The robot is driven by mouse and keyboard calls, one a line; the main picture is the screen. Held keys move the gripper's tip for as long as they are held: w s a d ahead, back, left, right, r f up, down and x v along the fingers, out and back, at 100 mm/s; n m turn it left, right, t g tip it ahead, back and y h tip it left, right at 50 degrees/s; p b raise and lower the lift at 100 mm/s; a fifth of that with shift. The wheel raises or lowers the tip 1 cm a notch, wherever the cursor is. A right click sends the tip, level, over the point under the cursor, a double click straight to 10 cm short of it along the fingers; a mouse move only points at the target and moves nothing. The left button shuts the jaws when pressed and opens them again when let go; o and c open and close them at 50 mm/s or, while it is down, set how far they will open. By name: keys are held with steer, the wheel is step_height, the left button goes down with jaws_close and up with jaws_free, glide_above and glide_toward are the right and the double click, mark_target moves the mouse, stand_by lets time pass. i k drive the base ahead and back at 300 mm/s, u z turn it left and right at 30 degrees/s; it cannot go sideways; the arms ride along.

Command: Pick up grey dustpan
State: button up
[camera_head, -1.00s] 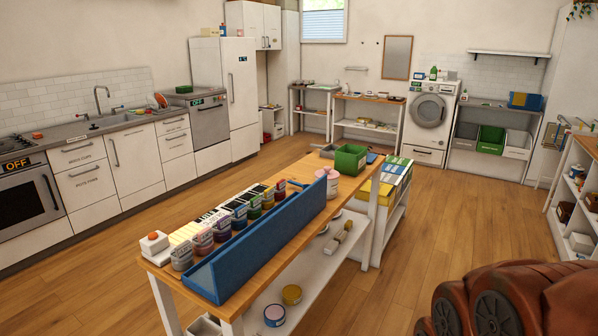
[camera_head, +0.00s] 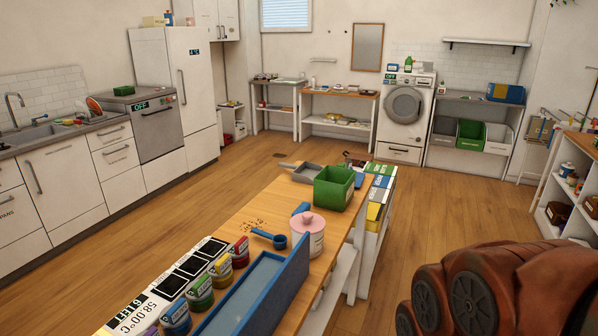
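A grey, shallow, pan-like thing (camera_head: 308,172), which looks like the grey dustpan, lies at the far end of the wooden-topped table (camera_head: 232,222). A short grey handle seems to stick out to its left. The green bin (camera_head: 334,188) stands just in front of it and to its right, and may hide part of it. My gripper is not in view. Only a red-brown part of my own arm shows at the lower right, well apart from the dustpan.
A pink-lidded tub (camera_head: 307,234), a blue scoop (camera_head: 270,239), brown crumbs, several small jars and a long blue tray (camera_head: 262,290) are on the table. Open wooden floor (camera_head: 235,185) lies left of the table, and more lies to its right. A shelf (camera_head: 560,205) stands at the right.

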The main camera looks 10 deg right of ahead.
mark_target(305, 173)
steer(key=z, duration=0.35)
steer(key=k, duration=0.95)
steer(key=z, duration=0.85)
steer(key=i, duration=1.7)
steer(key=u, duration=0.55)
steer(key=i, duration=1.35)
steer(key=u, duration=1.85)
steer(key=i, duration=0.8)
steer(key=u, duration=0.85)
steer(key=i, duration=0.25)
